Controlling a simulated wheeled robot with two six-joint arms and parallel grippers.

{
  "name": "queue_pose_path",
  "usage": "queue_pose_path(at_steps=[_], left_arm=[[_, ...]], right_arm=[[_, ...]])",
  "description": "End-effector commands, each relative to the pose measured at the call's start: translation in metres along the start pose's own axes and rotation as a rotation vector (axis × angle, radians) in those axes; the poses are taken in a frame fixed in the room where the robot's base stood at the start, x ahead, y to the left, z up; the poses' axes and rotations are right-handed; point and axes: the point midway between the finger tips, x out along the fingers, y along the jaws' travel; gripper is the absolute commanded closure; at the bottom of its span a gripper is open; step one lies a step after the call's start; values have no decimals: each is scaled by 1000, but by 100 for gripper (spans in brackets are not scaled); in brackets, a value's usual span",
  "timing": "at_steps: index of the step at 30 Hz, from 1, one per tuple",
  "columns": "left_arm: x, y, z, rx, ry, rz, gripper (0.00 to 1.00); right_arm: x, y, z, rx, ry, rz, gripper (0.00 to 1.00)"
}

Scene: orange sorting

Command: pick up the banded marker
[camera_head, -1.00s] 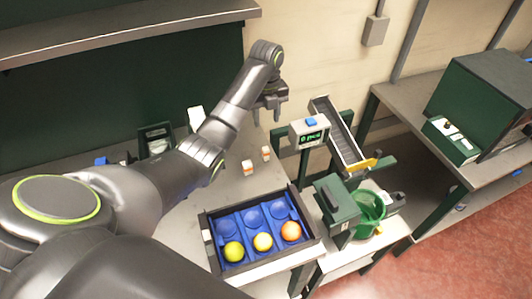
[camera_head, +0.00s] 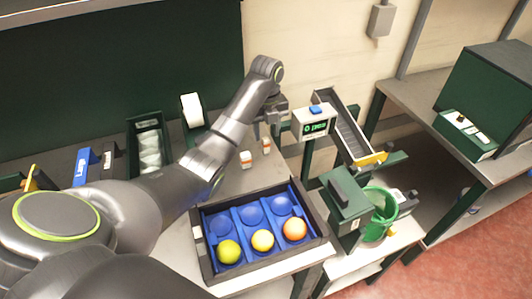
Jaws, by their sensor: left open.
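Two small white pieces with orange bands stand on the table beyond the tray: one banded piece (camera_head: 246,159) on the left and another banded piece (camera_head: 266,146) a little farther back on the right. They are too small to tell which is the marker. My left gripper (camera_head: 275,118) is open, its fingers pointing down, above and just behind the right-hand piece. Nothing shows between its fingers, and it looks apart from both pieces. My right gripper is not in view.
A black tray (camera_head: 205,262) with blue cups holds a green, a yellow and an orange ball. A display box (camera_head: 314,124) and a chute (camera_head: 345,130) stand to the right, above a green bucket (camera_head: 392,221).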

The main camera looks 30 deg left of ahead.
Motion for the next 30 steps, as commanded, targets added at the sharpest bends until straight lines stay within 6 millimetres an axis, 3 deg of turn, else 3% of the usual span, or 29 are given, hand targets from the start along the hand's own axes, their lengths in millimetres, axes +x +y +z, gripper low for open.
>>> queue_pose_path(at_steps=[11, 18, 25, 30], left_arm=[[24, 1, 0, 0, 0, 0, 55], [53, 2, 0, 0, 1, 1, 55], [56, 2, 0, 1, -1, 0, 55], [56, 2, 0, 1, -1, 0, 78]], right_arm=[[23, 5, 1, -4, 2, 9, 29], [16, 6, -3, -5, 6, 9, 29], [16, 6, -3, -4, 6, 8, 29], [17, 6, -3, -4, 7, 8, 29]])
